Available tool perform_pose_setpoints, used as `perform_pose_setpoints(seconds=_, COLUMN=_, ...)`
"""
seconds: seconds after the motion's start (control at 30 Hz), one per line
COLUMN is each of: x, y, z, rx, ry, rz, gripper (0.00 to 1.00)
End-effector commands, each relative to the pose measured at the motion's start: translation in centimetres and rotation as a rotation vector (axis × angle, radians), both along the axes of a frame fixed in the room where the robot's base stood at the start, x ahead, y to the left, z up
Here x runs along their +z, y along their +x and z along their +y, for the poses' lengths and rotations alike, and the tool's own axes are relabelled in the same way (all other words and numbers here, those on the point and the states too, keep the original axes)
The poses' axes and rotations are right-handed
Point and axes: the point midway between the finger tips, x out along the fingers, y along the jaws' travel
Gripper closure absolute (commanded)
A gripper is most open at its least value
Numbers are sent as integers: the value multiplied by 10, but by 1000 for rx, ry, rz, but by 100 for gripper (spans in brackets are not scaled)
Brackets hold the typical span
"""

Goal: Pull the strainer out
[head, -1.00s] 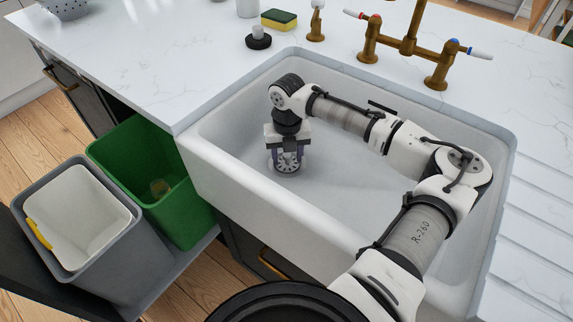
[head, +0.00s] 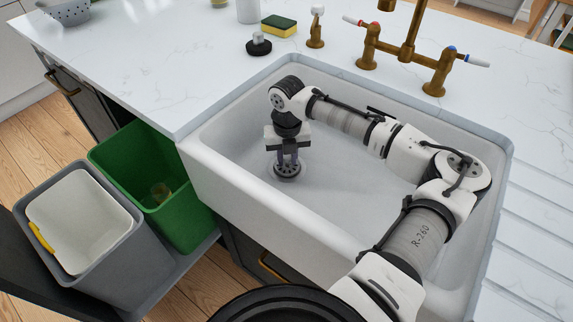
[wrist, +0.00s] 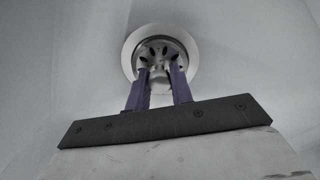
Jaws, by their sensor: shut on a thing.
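The strainer (head: 287,172) is a small round metal basket with slots, at the drain in the white sink (head: 345,185). In the wrist view the strainer (wrist: 160,50) shows inside the pale drain ring (wrist: 133,47). My gripper (head: 288,163) points down into the sink with its fingertips at the strainer's middle. In the wrist view its two purple fingers (wrist: 161,76) are close together on the strainer's centre. The part between the fingertips is small and partly hidden. I cannot tell whether the strainer is lifted from the drain.
A brass tap (head: 410,55) stands behind the sink. A sponge (head: 279,25) and a black round stopper (head: 258,44) lie on the counter. A green bin (head: 180,215) and a grey bin with a white liner (head: 80,215) stand left of the sink.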

Motion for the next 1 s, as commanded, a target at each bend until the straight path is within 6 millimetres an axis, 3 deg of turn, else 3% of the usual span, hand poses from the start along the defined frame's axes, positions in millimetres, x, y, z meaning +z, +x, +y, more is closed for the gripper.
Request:
perform_pose_setpoints(seconds=0.7, x=38, y=0, z=0, rx=0, ry=1, rz=0, gripper=100)
perform_pose_setpoints(seconds=1.0, x=40, y=0, z=0, rx=0, ry=0, rz=1, gripper=100)
